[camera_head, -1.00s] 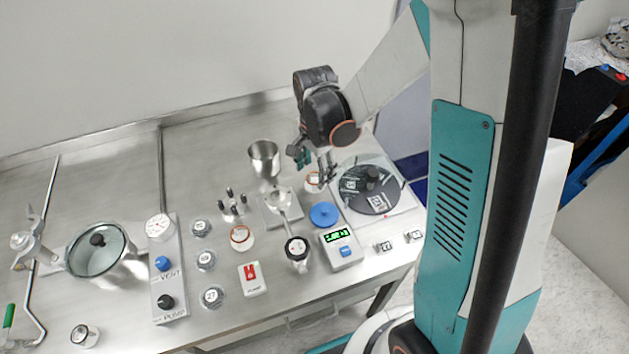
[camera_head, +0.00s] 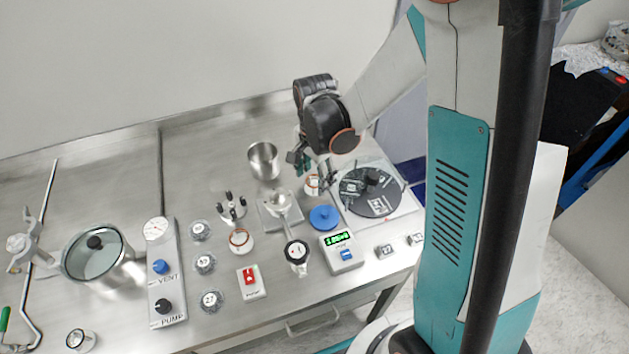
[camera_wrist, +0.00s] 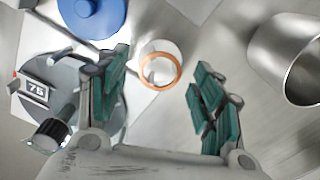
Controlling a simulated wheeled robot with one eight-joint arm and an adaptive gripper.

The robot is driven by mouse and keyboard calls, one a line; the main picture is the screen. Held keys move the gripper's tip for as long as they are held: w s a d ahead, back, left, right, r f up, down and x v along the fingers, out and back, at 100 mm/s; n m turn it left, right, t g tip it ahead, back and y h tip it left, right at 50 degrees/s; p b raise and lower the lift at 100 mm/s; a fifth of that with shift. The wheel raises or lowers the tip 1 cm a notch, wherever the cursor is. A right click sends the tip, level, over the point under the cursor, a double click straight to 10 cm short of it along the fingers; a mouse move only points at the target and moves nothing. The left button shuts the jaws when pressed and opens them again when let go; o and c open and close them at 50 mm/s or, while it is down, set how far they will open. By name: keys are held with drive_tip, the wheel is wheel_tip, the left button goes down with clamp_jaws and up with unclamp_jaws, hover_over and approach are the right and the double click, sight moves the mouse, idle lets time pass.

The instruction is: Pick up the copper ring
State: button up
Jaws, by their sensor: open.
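A copper ring (camera_wrist: 160,88) shows in the wrist view, at the rim of a small pale round piece between my fingers. In the head view this copper-rimmed piece (camera_head: 312,186) sits on the steel bench, just left of the round dark plate and partly hidden by my gripper. My gripper (camera_head: 314,170) is open above it, fingers pointing down. In the wrist view my open gripper (camera_wrist: 160,68) has one finger on each side of the ring, with gaps visible. The fingers do not visibly touch it. A second copper-coloured ring (camera_head: 240,247) lies on a white round piece further left.
A dark round plate with knob (camera_head: 370,190) is to the right. A blue disc (camera_head: 323,217), a scale (camera_head: 342,250) and a spoon (camera_head: 284,203) crowd the front. The bench's back is clearer.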

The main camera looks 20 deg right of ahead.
drive_tip(key=c, duration=0.8)
drive_tip(key=shift+c, duration=0.2)
drive_tip(key=shift+r, duration=0.1)
